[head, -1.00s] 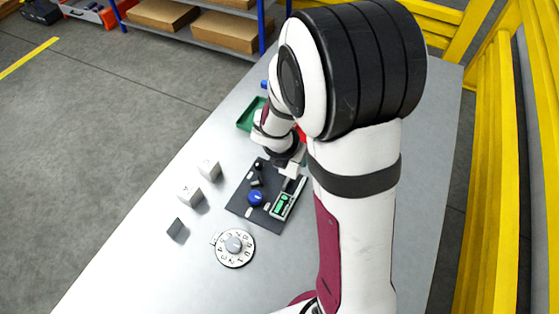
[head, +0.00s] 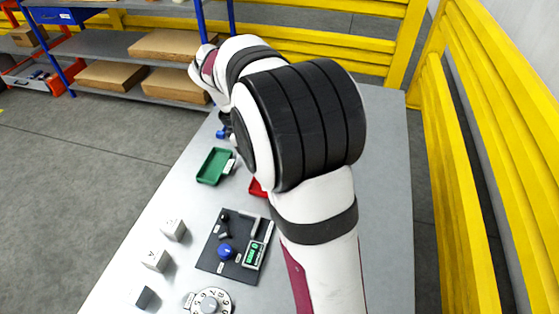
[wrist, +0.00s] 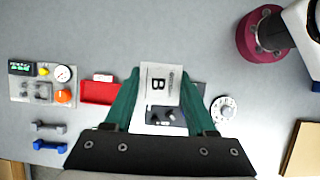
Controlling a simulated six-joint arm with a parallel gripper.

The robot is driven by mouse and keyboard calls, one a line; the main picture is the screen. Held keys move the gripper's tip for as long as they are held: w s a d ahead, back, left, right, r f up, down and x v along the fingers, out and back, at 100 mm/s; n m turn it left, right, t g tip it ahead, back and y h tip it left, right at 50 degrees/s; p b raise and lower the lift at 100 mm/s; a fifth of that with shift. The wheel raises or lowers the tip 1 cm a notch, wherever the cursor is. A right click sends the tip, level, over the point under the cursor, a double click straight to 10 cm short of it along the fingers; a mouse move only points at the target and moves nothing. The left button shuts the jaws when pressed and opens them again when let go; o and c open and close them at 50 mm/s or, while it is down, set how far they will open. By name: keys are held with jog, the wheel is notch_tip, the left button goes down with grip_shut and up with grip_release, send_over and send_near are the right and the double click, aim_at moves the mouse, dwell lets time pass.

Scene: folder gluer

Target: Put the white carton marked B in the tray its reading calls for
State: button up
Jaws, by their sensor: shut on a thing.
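In the wrist view, my gripper (wrist: 160,100) is shut on the white carton marked B (wrist: 158,84), held between its green fingers above the table. In the head view, my arm hides the gripper and carton. A green tray (head: 213,165) lies on the table's left side, with a white label beside it. A red tray (head: 257,187) is partly hidden behind my arm; it also shows in the wrist view (wrist: 98,93), left of the carton. A dark panel (head: 208,262) carries a blue knob and a lit green display (head: 252,252), whose reading is too small to tell.
White cartons (head: 173,229) (head: 154,260) and a grey block (head: 143,297) stand along the table's left edge near a numbered dial (head: 210,304). The wrist view shows a gauge panel (wrist: 42,84) and dumbbells (wrist: 48,127). Yellow rails (head: 455,150) line the right.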

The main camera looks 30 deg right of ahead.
jog(key=w+a+r+m+g+y, duration=0.1)
jog(key=w+a+m+y, duration=0.55)
jog(key=m, duration=0.75)
jog(key=w+f+m+t, duration=0.4)
jog(key=w+f+m, duration=0.4)
jog(key=w+m, duration=0.3)
jog(key=w+f+m+t, duration=0.4)
jog(key=w+f+m, duration=0.3)
jog(key=w+m, duration=0.4)
jog(key=shift+y, duration=0.25)
jog(key=shift+s+d+f, duration=0.1)
jog(key=shift+f, duration=1.3)
jog(key=shift+d+f, duration=0.1)
jog(key=shift+f, duration=1.3)
jog(key=o, duration=1.4)
